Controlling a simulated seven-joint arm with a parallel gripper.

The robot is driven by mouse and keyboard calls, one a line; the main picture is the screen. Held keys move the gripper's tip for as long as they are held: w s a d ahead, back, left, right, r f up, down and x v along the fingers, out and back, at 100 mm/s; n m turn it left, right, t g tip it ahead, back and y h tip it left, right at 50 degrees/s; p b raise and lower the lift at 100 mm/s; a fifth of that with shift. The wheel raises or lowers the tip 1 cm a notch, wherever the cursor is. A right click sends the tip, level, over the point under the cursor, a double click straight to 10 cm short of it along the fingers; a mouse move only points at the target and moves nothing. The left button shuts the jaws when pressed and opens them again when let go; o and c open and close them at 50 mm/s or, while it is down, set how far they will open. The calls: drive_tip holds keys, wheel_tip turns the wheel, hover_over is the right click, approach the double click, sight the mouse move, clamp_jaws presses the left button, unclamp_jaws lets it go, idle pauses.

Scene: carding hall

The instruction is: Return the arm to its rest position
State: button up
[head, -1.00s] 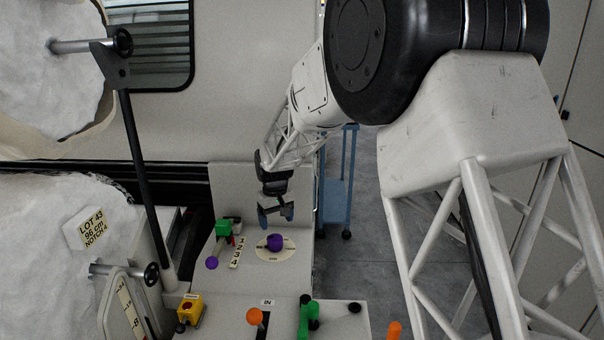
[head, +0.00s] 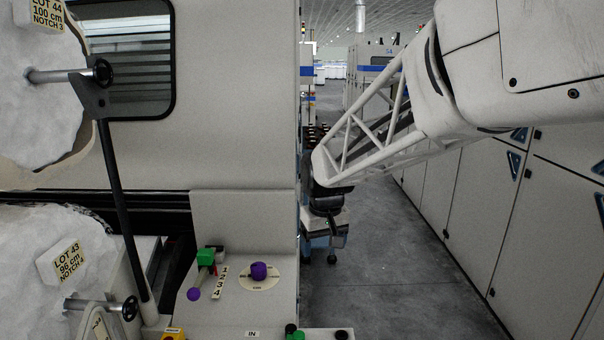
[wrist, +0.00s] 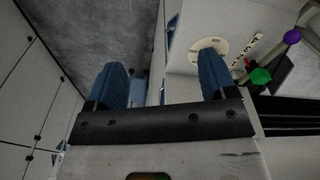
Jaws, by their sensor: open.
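My gripper (head: 326,232) hangs over the aisle, just right of the control panel's edge in the head view. My white lattice arm reaches down to it from the upper right. In the wrist view its two blue fingers stand wide apart (wrist: 163,80) with nothing between them. The purple knob (head: 259,271) on its round dial is left of the gripper and apart from it. In the wrist view the dial (wrist: 193,56) is partly hidden behind the right finger.
A lever with a purple ball (head: 193,294) and a green block (head: 206,257) stand beside a number strip (head: 220,283). Two white fibre rolls (head: 40,265) are at left. Grey cabinets (head: 550,230) line the right side. The aisle floor (head: 390,270) between is clear.

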drive_tip(key=s+d+m, duration=0.1)
drive_tip(key=s+d, duration=0.3)
drive_tip(key=s, duration=0.6)
drive_tip(key=s+d+m+t, duration=0.1)
drive_tip(key=s+d, duration=0.4)
drive_tip(key=s, duration=0.4)
drive_tip(key=s+d+m, duration=0.2)
drive_tip(key=s+d, duration=0.2)
drive_tip(key=s, duration=0.6)
drive_tip(key=shift+s+d+f, duration=0.15)
drive_tip(key=shift+s+d, duration=0.15)
drive_tip(key=shift+d, duration=0.05)
